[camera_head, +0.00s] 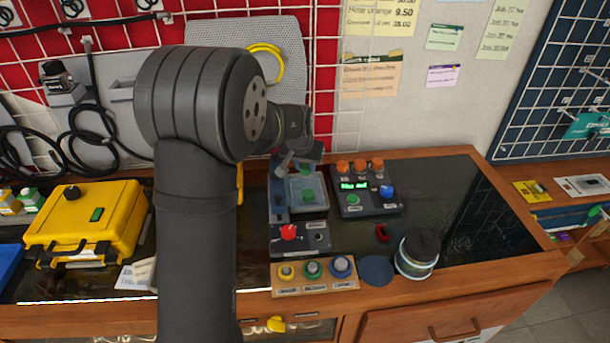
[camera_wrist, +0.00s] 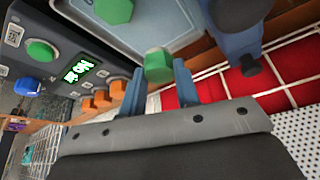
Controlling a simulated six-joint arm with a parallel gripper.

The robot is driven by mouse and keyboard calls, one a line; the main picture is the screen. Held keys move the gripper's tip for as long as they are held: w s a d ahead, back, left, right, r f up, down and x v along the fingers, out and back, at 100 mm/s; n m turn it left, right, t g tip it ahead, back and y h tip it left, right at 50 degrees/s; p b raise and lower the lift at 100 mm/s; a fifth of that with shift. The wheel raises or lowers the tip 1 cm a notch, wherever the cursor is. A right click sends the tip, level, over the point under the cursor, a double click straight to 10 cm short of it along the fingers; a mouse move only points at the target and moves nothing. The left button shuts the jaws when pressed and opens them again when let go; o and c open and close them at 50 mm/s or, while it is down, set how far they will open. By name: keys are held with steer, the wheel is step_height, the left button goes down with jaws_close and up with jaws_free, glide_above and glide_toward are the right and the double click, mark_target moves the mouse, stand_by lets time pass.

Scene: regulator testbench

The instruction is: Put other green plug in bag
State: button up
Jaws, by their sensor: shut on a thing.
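My gripper (camera_wrist: 158,84) is shut on a green plug (camera_wrist: 157,64), its two blue-grey fingers on either side of it. In the head view the held plug (camera_head: 306,169) shows small, above a grey test unit with a clear tray (camera_head: 321,190). Another green plug (camera_wrist: 112,9) lies over the pale tray surface in the wrist view; in the head view it shows (camera_head: 308,196) below the held one. I cannot identify a bag for certain. A round, pale container with a dark top (camera_head: 417,254) stands at the front right of the bench.
A control box (camera_head: 367,207) with orange knobs, a green button, a blue knob and a lit display stands right of the tray. A red-button box (camera_head: 300,238) and a wooden button panel (camera_head: 315,276) are in front. A yellow case (camera_head: 88,218) stands left.

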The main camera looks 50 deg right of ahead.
mark_target(305, 174)
steer(key=shift+f, duration=2)
steer(key=shift+f, duration=0.1)
steer(key=o, duration=1)
steer(key=shift+c, duration=0.2)
steer(key=v, duration=1.2)
